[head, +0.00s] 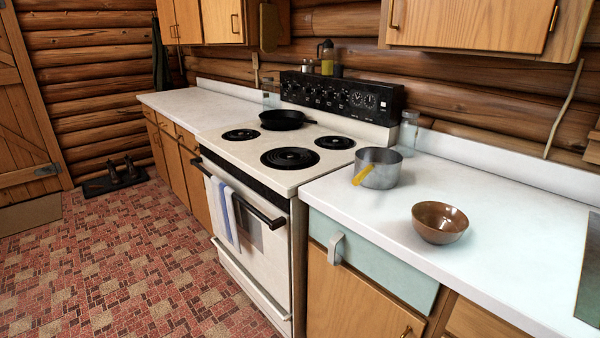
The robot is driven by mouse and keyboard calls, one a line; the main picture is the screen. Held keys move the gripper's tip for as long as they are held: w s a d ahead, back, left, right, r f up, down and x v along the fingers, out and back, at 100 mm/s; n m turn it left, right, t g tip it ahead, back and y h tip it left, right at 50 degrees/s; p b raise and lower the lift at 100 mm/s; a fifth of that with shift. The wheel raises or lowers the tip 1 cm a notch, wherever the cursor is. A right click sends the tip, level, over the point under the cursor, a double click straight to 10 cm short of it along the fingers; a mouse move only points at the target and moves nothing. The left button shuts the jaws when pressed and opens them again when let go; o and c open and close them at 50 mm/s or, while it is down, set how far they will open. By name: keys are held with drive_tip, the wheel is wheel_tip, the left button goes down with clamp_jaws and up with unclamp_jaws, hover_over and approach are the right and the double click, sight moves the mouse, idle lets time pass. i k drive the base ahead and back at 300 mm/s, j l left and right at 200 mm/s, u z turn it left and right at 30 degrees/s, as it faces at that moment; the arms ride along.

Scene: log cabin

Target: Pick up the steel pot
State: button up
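The steel pot (381,172) stands upright on the white counter, just right of the stove in the head view. A yellow-orange handle (369,177) shows at its front left side and points toward the counter's front edge. The inside of the pot is mostly hidden by its near wall. My gripper is not in view, so its state and its place relative to the pot are not shown.
A brown bowl (439,222) sits to the right and nearer on the counter (500,258). A glass jar (408,132) stands behind the pot. The stove (325,168) holds a black skillet (283,119). A towel hangs from the oven handle (247,205). The tiled floor (110,255) at left is largely clear.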

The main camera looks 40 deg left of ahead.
sight(376, 168)
drive_tip(key=u, duration=1.2)
drive_tip(key=z, duration=0.5)
drive_tip(key=l+z, duration=0.15)
drive_tip(key=z, duration=0.85)
drive_tip(key=u, duration=1.05)
